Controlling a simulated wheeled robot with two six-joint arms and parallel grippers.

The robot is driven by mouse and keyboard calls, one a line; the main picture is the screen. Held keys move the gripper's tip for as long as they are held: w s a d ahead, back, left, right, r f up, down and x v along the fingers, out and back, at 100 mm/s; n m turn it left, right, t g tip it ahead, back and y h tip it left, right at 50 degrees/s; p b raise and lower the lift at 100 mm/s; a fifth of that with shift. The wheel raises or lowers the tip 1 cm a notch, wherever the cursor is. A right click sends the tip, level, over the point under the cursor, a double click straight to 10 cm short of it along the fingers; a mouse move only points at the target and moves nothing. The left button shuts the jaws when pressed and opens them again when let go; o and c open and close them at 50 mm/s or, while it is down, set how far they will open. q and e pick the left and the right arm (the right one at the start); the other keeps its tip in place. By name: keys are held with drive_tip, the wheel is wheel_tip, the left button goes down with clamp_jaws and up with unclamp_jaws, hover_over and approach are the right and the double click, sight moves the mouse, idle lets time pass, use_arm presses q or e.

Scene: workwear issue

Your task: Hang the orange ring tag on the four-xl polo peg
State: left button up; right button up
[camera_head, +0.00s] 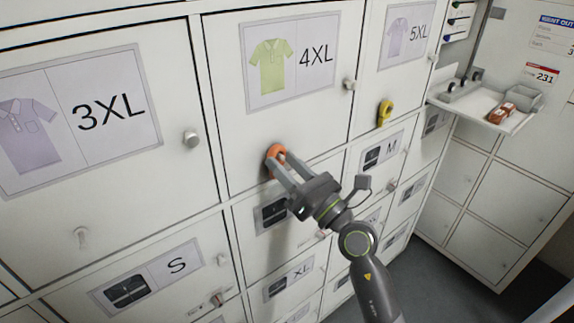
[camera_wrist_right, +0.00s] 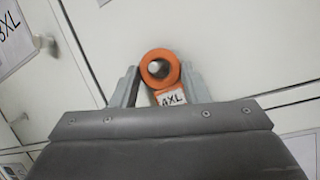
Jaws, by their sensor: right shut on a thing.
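The orange ring tag (camera_head: 274,152) is at the lower part of the 4XL polo door (camera_head: 300,130) in the head view. My right gripper (camera_head: 280,165) is shut on it. In the right wrist view the orange ring tag (camera_wrist_right: 160,68) shows a white "4XL" label, and a peg end (camera_wrist_right: 157,68) shows inside the ring's hole. The ring is around the peg in that view; how far along it sits, I cannot tell. The peg is hidden in the head view. My left gripper is not in view.
A yellow tag (camera_head: 384,113) hangs on the 5XL door to the right. A bare peg (camera_head: 81,237) is on the 3XL door (camera_head: 120,190). Door knobs (camera_head: 191,138) stick out nearby. A shelf tray (camera_head: 480,108) with small items juts out at the right.

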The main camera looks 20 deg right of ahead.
drive_tip(key=o, duration=1)
drive_tip(key=shift+f, duration=0.1)
drive_tip(key=shift+b+v, duration=3.2)
drive_tip(key=shift+v, duration=5.5)
drive_tip(key=shift+w+d, duration=0.1)
